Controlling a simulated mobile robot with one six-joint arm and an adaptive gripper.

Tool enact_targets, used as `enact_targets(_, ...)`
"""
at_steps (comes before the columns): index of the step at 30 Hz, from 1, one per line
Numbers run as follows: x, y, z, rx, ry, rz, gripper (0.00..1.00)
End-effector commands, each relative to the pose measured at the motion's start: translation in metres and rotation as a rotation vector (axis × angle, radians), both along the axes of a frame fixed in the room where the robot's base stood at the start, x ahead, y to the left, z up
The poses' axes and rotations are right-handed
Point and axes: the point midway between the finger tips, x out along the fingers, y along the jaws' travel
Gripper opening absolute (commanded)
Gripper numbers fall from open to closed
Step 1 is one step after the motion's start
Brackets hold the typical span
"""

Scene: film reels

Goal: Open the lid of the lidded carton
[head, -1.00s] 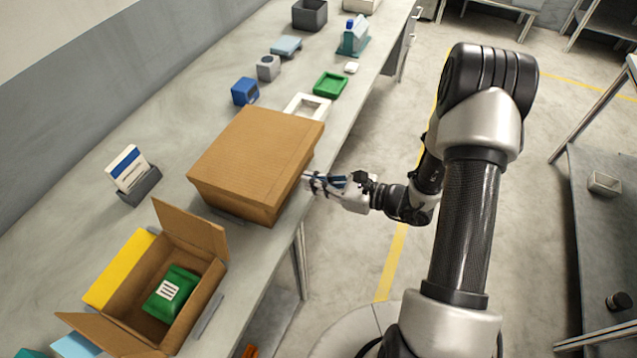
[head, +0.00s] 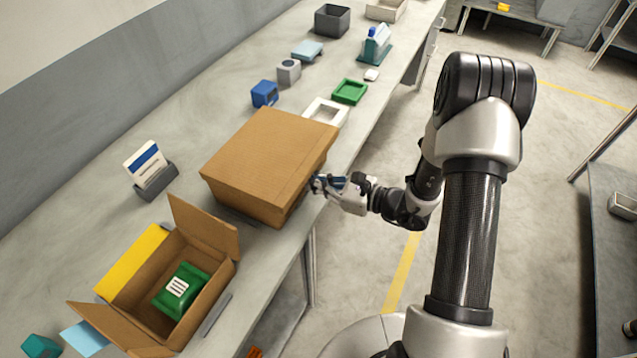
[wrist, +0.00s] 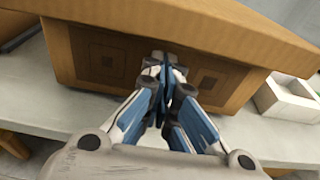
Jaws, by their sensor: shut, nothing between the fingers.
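The lidded carton (head: 265,160) is a brown cardboard box on the bench, and its lid looks closed in the head view. In the wrist view the carton's front wall (wrist: 100,62) shows two dark square marks, below the overhanging lid edge (wrist: 215,28). My gripper (head: 318,185) is at the carton's front side, by the bench's front edge. In the wrist view my gripper (wrist: 160,70) has its fingers together and empty, tips close to the front wall and under the lid's rim. Whether the tips touch the carton cannot be told.
An open carton (head: 205,270) with a green packet (head: 180,290) stands at the near left. A card holder (head: 155,182) is left of the lidded carton. A white frame (head: 327,113), a green tray (head: 350,91) and a blue box (head: 264,93) lie beyond it.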

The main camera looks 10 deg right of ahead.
Motion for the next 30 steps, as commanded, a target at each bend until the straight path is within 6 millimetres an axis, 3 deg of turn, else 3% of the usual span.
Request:
enact_targets(17, -0.003, -0.004, 0.001, 0.0, 0.0, -0.001, 0.0)
enact_targets(30, 0.001, 0.002, 0.035, -0.001, -0.001, 0.0, 0.0)
